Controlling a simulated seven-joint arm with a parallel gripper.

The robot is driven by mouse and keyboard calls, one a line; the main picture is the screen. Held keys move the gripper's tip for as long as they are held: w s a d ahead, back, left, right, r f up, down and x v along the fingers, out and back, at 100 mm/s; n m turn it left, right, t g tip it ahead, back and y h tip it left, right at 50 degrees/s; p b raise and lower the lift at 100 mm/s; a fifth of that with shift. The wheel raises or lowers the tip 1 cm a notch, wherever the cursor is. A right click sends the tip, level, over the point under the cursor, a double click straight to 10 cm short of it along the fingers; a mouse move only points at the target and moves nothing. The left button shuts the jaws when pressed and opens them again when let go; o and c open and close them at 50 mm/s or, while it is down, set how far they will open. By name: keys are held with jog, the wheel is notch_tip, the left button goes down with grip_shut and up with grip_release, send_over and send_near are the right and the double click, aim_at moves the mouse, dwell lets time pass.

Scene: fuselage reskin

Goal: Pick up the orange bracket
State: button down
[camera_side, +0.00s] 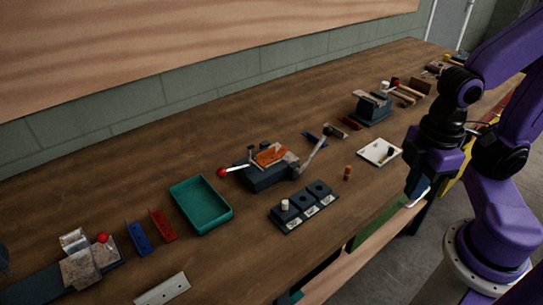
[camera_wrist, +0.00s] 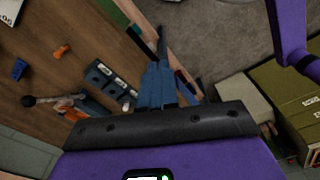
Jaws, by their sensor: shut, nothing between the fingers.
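An orange bracket (camera_side: 270,155) lies on top of the dark vise (camera_side: 265,178) in the middle of the bench. In the wrist view the orange bracket (camera_wrist: 72,104) is at the left, partly cut up by vise parts. My gripper (camera_side: 414,198) hangs at the bench's front edge, right of the vise and well apart from it. In the wrist view its blue fingers (camera_wrist: 157,82) are together with nothing between them. A smaller upright orange piece (camera_side: 347,172) stands on the bench between the vise and my gripper; it also shows in the wrist view (camera_wrist: 61,51).
The vise has a red-knobbed handle (camera_side: 222,172) and a long lever (camera_side: 315,153). A teal tray (camera_side: 201,204) is left, a white tray (camera_side: 372,152) right. A second vise (camera_side: 372,108) stands further back.

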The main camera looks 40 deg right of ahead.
jog(key=c, duration=1.2)
grip_release()
jog(key=shift+c, duration=0.2)
jog(key=m+y, duration=1.3)
jog(key=m, duration=1.8)
send_over(269, 157)
jog(key=d, duration=1.6)
notch_tip(269, 157, down, 7)
jog(key=x, duration=1.7)
jog(key=shift+w+a+f, duration=0.2)
jog(key=shift+a+f, duration=0.05)
